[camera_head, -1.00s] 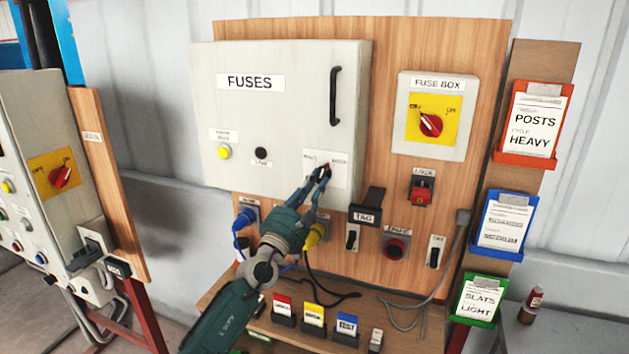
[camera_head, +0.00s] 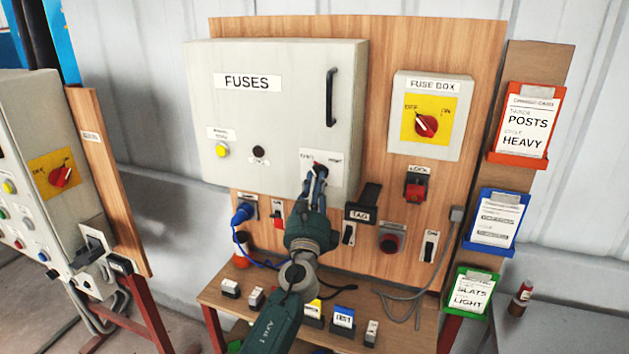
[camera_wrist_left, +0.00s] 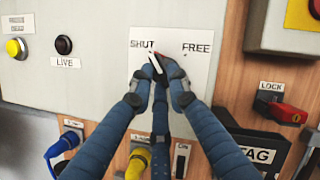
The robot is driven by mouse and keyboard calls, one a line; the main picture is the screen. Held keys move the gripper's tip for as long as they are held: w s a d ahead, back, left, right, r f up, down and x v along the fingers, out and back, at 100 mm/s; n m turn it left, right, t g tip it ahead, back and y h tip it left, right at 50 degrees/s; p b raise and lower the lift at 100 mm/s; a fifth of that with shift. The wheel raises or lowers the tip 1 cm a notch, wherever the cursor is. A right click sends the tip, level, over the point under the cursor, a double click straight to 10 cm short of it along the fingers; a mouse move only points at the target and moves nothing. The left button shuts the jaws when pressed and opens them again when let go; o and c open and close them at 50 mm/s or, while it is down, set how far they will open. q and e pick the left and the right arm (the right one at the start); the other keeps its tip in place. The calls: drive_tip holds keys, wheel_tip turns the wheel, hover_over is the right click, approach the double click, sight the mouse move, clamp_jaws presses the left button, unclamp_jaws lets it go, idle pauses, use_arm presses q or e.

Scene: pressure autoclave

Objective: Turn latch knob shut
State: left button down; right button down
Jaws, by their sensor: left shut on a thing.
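The latch knob (camera_wrist_left: 155,62) is small and red with a dark edge. It sits on a white plate (camera_wrist_left: 195,70) low on the right of the grey FUSES cabinet door (camera_head: 275,115). The plate reads SHUT at left and FREE at right. The visible end of the knob tilts up and left, towards SHUT. My left gripper (camera_wrist_left: 163,70) is shut on the knob, and its fingertips hide most of it. In the head view the same gripper (camera_head: 318,172) reaches up to the plate from below. My right gripper is not in view.
A FUSE BOX (camera_head: 433,115) with a red rotary switch is right of the cabinet. Below are a red LOCK device (camera_head: 416,187), a black TAG piece (camera_head: 364,205) and a blue plug (camera_head: 243,213). A wooden shelf (camera_head: 265,315) holds small labelled blocks. Card holders (camera_head: 526,122) hang at right.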

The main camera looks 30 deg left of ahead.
use_arm(q)
drive_tip(key=shift+d+n+g+y+p, duration=0.1)
drive_tip(key=shift+n+g+y+p, duration=0.3)
drive_tip(key=shift+n, duration=1.1)
drive_tip(key=c, duration=1.7)
unclamp_jaws()
drive_tip(key=shift+o, duration=0.2)
drive_tip(key=v, duration=1.2)
drive_tip(key=shift+r, duration=0.15)
